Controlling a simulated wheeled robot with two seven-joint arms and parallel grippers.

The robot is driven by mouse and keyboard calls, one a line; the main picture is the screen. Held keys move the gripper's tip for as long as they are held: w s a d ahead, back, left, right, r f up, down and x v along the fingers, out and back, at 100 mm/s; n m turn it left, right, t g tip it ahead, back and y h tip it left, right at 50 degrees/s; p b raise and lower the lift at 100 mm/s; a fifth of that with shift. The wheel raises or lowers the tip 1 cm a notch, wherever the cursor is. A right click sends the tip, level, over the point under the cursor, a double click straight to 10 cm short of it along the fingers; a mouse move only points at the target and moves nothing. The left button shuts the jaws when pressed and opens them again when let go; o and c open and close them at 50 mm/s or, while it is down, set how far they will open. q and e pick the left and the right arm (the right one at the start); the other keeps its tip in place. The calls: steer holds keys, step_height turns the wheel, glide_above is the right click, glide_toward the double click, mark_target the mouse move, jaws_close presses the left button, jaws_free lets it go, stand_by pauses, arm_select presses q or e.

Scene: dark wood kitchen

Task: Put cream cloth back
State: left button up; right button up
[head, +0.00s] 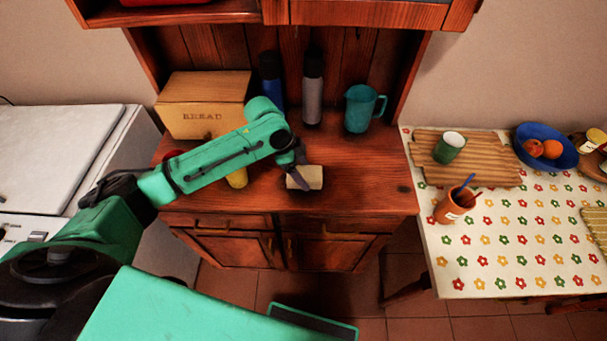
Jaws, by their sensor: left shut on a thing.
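The cream cloth (311,177) is a small pale folded or rolled piece at the front middle of the wooden cabinet top. My left gripper (300,180) comes down onto it from the upper left and is shut on it. The fingers cover the cloth's left part. I cannot tell whether the cloth touches the wood or is just above it. My right gripper is not in view.
A bread box (203,105), a blue bottle (270,78), a grey bottle (313,88) and a teal jug (361,109) stand behind on the cabinet top (372,175). Something yellow (238,178) lies under my left arm. A flowered table (480,245) stands right.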

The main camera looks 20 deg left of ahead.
arm_select(q)
step_height(320, 180, down, 2)
steer(key=shift+f, duration=0.15)
steer(key=o, duration=1.1)
steer(key=b+v, duration=0.2)
steer(key=v, duration=0.9)
steer(key=shift+a, duration=0.1)
steer(key=shift+a+r, duration=0.1)
steer(key=shift+r, duration=0.45)
